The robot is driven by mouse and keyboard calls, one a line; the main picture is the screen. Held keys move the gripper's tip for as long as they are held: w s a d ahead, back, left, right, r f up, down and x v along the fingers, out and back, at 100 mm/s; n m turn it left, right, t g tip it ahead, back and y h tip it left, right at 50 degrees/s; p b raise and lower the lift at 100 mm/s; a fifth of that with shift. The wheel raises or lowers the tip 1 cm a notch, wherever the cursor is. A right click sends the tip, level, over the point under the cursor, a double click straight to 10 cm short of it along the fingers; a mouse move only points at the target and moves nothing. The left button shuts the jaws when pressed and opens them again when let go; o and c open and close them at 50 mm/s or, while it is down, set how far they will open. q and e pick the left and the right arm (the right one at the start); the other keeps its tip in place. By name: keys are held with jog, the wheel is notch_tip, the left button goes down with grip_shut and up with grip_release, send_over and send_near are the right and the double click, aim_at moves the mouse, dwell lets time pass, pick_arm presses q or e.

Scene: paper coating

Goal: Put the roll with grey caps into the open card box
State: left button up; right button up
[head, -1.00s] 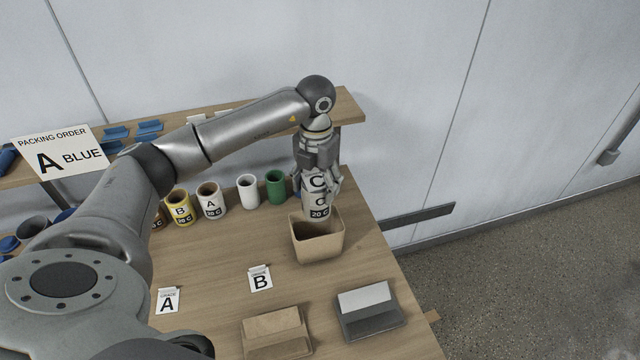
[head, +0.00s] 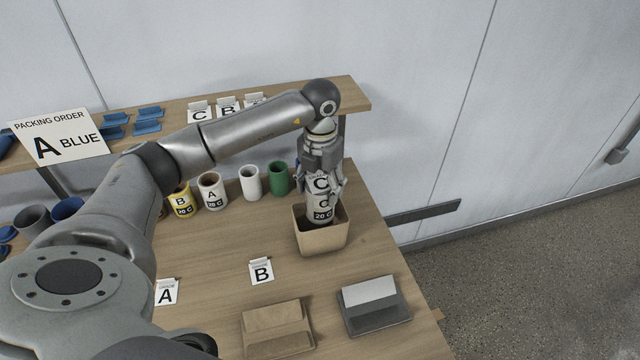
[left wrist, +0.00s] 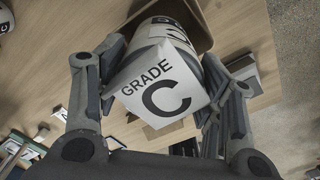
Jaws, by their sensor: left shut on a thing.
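My left gripper (head: 323,178) is shut on a pale roll (head: 321,212) marked "C" and "20 G". The roll is upright, with its lower end inside the open card box (head: 322,241), below the rim. Whether it touches the bottom is hidden. In the left wrist view, the fingers stand on both sides of the roll (left wrist: 163,32), and a white "GRADE C" tag (left wrist: 160,88) covers much of it. My right gripper is not in view.
Yellow (head: 182,201), white (head: 250,184) and green (head: 279,178) rolls stand left of the box, with an A roll (head: 212,190) among them. Brown (head: 278,328) and grey (head: 374,306) folded pieces lie in front. A shelf (head: 353,92) runs behind. The table's right edge is near.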

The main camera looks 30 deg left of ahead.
pick_arm(q)
notch_tip(320, 180, down, 2)
jog(key=shift+f+b, duration=0.25)
jog(key=shift+b, duration=0.55)
jog(key=shift+f+b, duration=1.25)
jog(key=shift+f, duration=0.45)
jog(key=o, duration=1.2)
jog(key=o, duration=0.3)
jog(key=shift+r, duration=0.1)
